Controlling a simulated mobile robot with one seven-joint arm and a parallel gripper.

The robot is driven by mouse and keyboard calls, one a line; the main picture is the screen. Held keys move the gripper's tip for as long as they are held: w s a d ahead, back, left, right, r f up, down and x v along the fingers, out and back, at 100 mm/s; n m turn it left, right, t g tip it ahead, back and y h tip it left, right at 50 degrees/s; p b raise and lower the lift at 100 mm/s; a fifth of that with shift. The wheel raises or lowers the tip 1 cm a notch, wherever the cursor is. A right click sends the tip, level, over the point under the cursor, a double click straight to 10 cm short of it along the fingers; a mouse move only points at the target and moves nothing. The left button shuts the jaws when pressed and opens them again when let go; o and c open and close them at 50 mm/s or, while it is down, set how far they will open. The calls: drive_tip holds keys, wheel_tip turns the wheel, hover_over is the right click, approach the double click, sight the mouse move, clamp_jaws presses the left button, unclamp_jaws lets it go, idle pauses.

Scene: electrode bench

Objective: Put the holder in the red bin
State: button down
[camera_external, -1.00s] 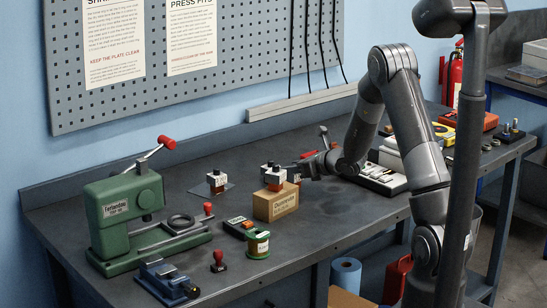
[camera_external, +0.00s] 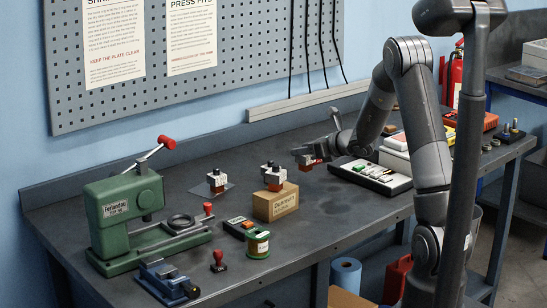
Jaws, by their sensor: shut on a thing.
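My gripper (camera_external: 308,152) is over the bench, right of the cardboard box and left of the white tray. It is shut on a small block with a reddish-brown part, which appears to be the holder (camera_external: 307,162). The fingers hide much of it. Two similar blocks, pale grey over reddish-brown with dark tops, are apart from my gripper: one (camera_external: 217,181) on a thin plate, one (camera_external: 274,176) on the cardboard box. A red container (camera_external: 397,281), perhaps the red bin, is low beside the bench at the right, partly hidden by my arm.
The cardboard box (camera_external: 276,204) is close left of my gripper. A white tray (camera_external: 371,176) with small parts is to its right.

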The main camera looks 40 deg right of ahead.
drive_tip(key=s+d+r, duration=0.5)
drive_tip(key=d, duration=0.2)
drive_tip(key=w+d+r+m+h, duration=0.1)
drive_tip(key=w+d+m+h, duration=0.25)
drive_tip(key=d, duration=0.45)
drive_tip(key=w+d+m+h, duration=0.25)
drive_tip(key=w+d, duration=0.25)
drive_tip(key=d, duration=0.3)
drive_tip(key=shift+w+a+f, duration=1.05)
drive_tip(key=shift+w+f, duration=0.55)
drive_tip(key=shift+f, duration=0.2)
drive_tip(key=shift+w+a+f, duration=1.05)
drive_tip(key=shift+w+f, duration=0.5)
drive_tip(key=shift+f, duration=0.2)
drive_tip(key=shift+w+a+f, duration=1.05)
drive_tip(key=shift+w+f, duration=0.55)
drive_tip(key=shift+f, duration=0.2)
drive_tip(key=shift+f, duration=0.1)
drive_tip(key=c, duration=0.8)
unclamp_jaws()
drive_tip(key=shift+f, duration=0.1)
drive_tip(key=shift+c, duration=0.2)
